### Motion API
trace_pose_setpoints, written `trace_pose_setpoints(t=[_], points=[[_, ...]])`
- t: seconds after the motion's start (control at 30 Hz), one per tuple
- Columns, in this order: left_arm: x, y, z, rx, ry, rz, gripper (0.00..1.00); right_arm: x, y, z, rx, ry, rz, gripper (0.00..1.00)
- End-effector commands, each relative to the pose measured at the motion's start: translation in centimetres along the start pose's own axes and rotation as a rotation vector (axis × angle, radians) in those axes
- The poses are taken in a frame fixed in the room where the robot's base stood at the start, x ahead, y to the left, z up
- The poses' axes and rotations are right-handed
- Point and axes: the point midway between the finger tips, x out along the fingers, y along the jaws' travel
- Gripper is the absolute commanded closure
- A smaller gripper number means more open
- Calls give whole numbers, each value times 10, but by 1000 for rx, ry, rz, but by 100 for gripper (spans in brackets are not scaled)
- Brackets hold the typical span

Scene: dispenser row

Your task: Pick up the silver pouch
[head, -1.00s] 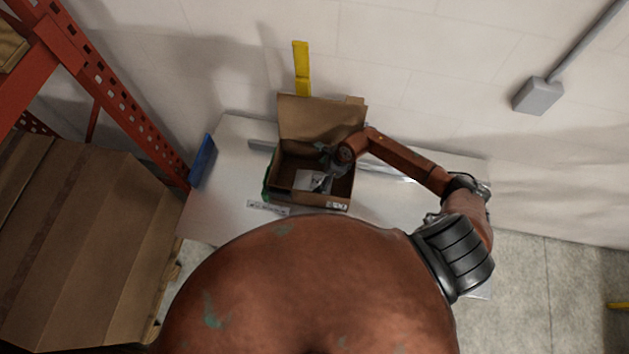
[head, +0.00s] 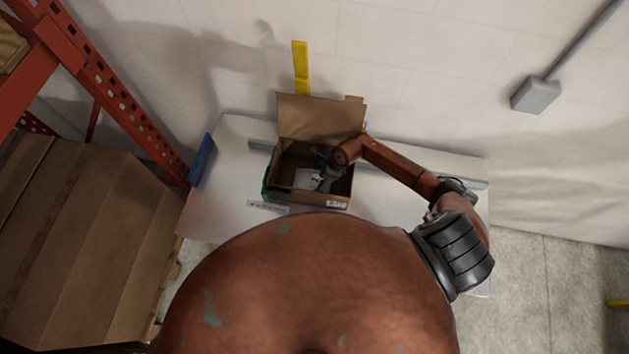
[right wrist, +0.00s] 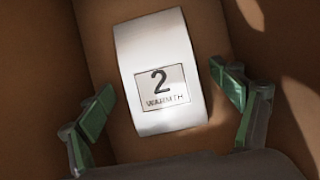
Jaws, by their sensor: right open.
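The silver pouch (right wrist: 158,75), with a printed label reading 2, lies inside an open cardboard box (head: 309,198). Its pale surface also shows in the head view (head: 304,178), partly covered by my right gripper. My right gripper (head: 323,178) reaches down into the box from the right. In the right wrist view my right gripper (right wrist: 165,102) is open, with one green-padded finger on each side of the pouch's near end. Gaps show between both fingers and the pouch. My left gripper is not in view.
The box stands on a pale table (head: 235,160) with its back flap (head: 318,118) raised near the wall. A blue panel (head: 203,160) stands at the table's left end. A red rack (head: 110,95) and large cartons (head: 85,240) are farther left.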

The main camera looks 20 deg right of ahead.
Motion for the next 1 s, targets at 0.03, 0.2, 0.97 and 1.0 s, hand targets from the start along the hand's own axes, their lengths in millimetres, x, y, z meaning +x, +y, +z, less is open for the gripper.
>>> trace_pose_setpoints(t=[0.03, 0.2, 0.97, 1.0], points=[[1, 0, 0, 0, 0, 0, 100, 1, 0, 0, -1, 0, 0, 15], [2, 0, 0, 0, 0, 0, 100, 2, 0, -1, -1, 0, 0, 15], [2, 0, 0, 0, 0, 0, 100, 1, 0, -1, -1, 0, 0, 54], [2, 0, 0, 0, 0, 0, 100, 1, 0, -1, -1, 0, 0, 56]])
